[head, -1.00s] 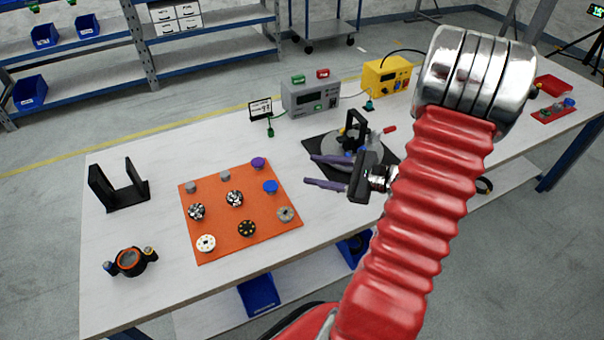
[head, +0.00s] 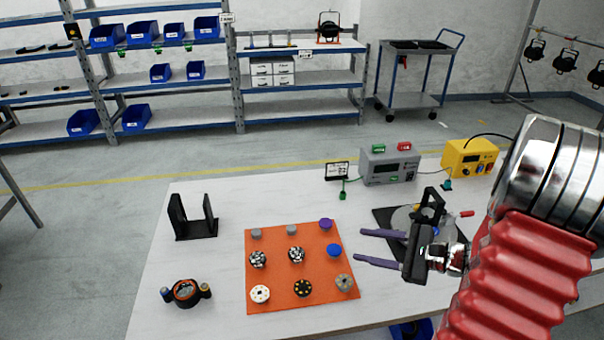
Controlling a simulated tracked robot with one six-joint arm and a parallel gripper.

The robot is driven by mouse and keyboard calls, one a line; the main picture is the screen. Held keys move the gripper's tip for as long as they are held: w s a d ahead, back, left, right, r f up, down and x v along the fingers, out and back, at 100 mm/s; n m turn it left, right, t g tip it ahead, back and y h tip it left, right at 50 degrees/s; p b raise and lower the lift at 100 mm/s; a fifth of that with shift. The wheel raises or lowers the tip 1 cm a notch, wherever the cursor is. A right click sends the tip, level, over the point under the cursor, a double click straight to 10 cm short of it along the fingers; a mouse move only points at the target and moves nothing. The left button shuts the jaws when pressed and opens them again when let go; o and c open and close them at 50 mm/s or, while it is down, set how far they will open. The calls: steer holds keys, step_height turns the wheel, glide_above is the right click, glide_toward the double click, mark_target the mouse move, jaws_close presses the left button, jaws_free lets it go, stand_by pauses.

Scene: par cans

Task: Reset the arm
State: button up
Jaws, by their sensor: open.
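My gripper (head: 380,247) is at the right of the head view, above the white table (head: 205,265). Its two purple fingers point left and stand apart, with nothing between them. It hangs right of the orange mat (head: 318,292) and in front of a black pad (head: 385,220). A round grey fixture with a black clamp (head: 430,203) stands on the pad, partly hidden by my gripper. My red, ribbed arm covers the right part of the table.
Several small round parts, among them a blue one (head: 334,250), sit on the mat. A black bracket (head: 193,222) and a black ring holder (head: 185,292) stand at left. A grey box (head: 389,167) and a yellow box (head: 470,157) stand at the back. Shelves (head: 300,80) and a cart (head: 415,75) are beyond.

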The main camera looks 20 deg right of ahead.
steer(key=s+a+f+n+g+h, duration=0.3)
steer(key=s+a+n+g, duration=0.5)
steer(key=s+n+g, duration=0.25)
steer(key=a+r+n+t+h, duration=0.4)
steer(key=a+r+n, duration=0.8)
steer(key=r, duration=0.4)
steer(key=shift+s+a+r+h, duration=0.15)
steer(key=shift+s+a+h, duration=0.2)
steer(key=shift+a+h, duration=0.35)
steer(key=shift+d+n+t, duration=0.1)
steer(key=shift+n+t, duration=0.15)
